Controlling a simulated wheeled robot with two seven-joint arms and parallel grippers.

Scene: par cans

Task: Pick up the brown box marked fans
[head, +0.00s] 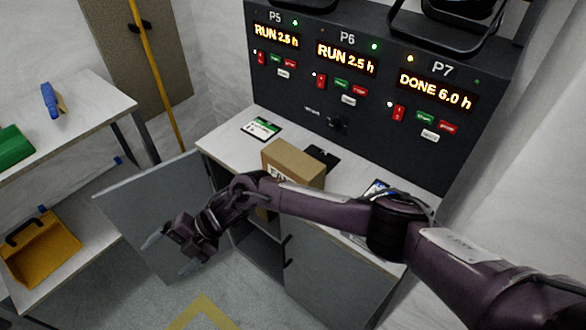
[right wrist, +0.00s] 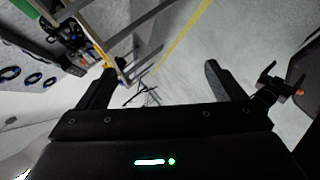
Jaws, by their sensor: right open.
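The brown box (head: 293,163) stands on the white top of the cabinet below the control panel. Part of its lettering shows on the front, and my right forearm hides the lower part. My right gripper (head: 170,254) is open and empty, to the left of the box and lower, in front of the open cabinet door. In the right wrist view my right gripper (right wrist: 160,88) has its fingers wide apart with only floor and distant items between them. The box does not show in that view. My left gripper is not in view.
The grey cabinet door (head: 142,205) stands open at the left. A green-and-white card (head: 261,128) and a black flat item (head: 321,158) lie near the box. The control panel (head: 350,110) rises behind. A shelf (head: 75,112) with a yellow bin (head: 45,248) stands left.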

